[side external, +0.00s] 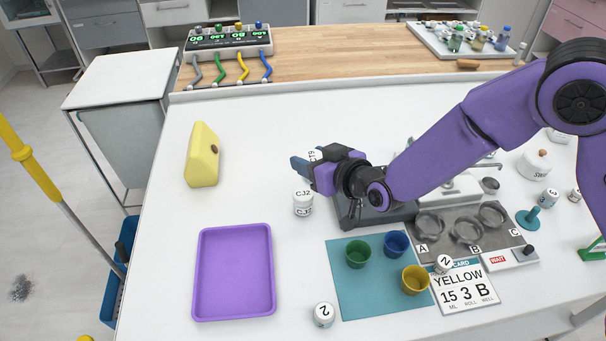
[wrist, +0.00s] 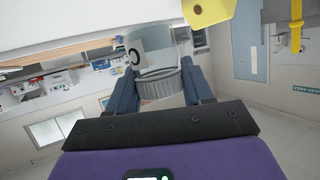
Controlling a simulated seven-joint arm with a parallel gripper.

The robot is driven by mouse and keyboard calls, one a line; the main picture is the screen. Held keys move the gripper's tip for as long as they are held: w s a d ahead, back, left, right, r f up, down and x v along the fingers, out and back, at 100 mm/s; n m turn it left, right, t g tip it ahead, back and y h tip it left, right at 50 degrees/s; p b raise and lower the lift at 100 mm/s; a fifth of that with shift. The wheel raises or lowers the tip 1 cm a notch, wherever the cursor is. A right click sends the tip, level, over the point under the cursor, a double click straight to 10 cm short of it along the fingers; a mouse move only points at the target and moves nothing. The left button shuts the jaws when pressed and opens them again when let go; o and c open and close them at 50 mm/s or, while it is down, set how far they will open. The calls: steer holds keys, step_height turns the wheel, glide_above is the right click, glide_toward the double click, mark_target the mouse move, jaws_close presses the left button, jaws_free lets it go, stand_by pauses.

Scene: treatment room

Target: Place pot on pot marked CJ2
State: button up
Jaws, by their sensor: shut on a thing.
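My gripper (side external: 312,166) is shut on a small white pot (side external: 314,154) in the side external view, above the white table. Part of the held pot's label shows, but I cannot read it surely. In the wrist view my gripper (wrist: 157,80) has its two blue fingers on either side of the held pot (wrist: 152,62), which has a clear body and a grey ribbed end. The pot marked CJ2 (side external: 303,204) stands on the table just below and slightly left of my gripper. Its mark shows on its top and side. The held pot is apart from it.
A purple tray (side external: 235,270) lies at front left, and a yellow block (side external: 202,155) stands behind it. A teal mat (side external: 350,300) holds green, blue and yellow cups. A grey device (side external: 375,215) stands right of the CJ2 pot. Table left of that pot is clear.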

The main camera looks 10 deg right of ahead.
steer(key=f, duration=0.1)
steer(key=w+a+f, duration=0.1)
steer(key=w+f, duration=0.1)
steer(key=shift+a+f, duration=0.1)
steer(key=shift+a, duration=0.2)
steer(key=shift+f, duration=1.4)
steer(key=shift+f, duration=0.2)
steer(key=o, duration=1)
steer(key=shift+o, duration=0.2)
steer(key=shift+r, duration=0.15)
steer(key=shift+s+r, duration=0.1)
steer(key=shift+s, duration=0.05)
steer(key=v, duration=1.2)
steer(key=shift+d, duration=0.1)
